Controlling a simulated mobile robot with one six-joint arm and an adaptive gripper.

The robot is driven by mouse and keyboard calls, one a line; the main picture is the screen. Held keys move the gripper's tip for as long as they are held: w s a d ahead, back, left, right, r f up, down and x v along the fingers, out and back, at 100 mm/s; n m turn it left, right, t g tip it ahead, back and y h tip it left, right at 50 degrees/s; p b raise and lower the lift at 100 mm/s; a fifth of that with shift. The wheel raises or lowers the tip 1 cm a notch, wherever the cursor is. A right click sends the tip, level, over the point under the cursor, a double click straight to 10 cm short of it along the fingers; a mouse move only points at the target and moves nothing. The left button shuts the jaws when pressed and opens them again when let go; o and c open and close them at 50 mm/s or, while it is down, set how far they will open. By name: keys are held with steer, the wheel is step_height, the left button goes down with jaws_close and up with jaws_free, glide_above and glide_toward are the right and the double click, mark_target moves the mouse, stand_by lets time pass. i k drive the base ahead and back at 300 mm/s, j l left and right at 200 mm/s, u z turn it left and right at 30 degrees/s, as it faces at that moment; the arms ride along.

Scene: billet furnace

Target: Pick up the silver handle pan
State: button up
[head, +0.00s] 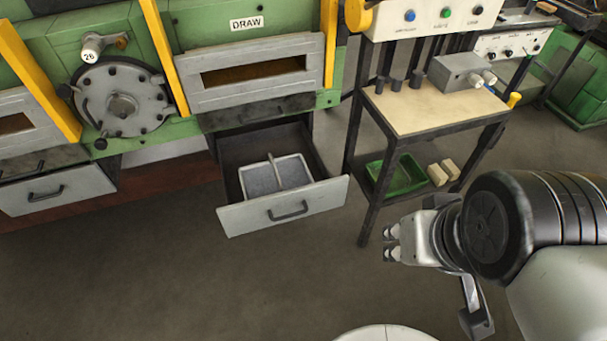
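The pan (250,184) is a shallow grey tray with a silver bar handle (275,169) arching over its middle. It sits inside the pulled-out drawer (251,220) under the furnace's DRAW opening. My gripper (389,243) is to the right of the drawer, in front of the small table's legs. It points left, its two fingertips are apart, and nothing shows between them. It is clear of the pan and the drawer front.
The drawer front has a dark handle (288,211). A wooden-topped table (435,108) stands right of the drawer, with a green tray (408,178) and blocks (438,175) on its lower shelf. A closed drawer (55,190) is at left. The floor in front is clear.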

mark_target(271, 176)
steer(key=i+j+u, duration=0.2)
steer(key=i+u, duration=0.15)
steer(key=i, duration=0.15)
steer(key=i+u, duration=0.35)
steer(key=i, duration=0.15)
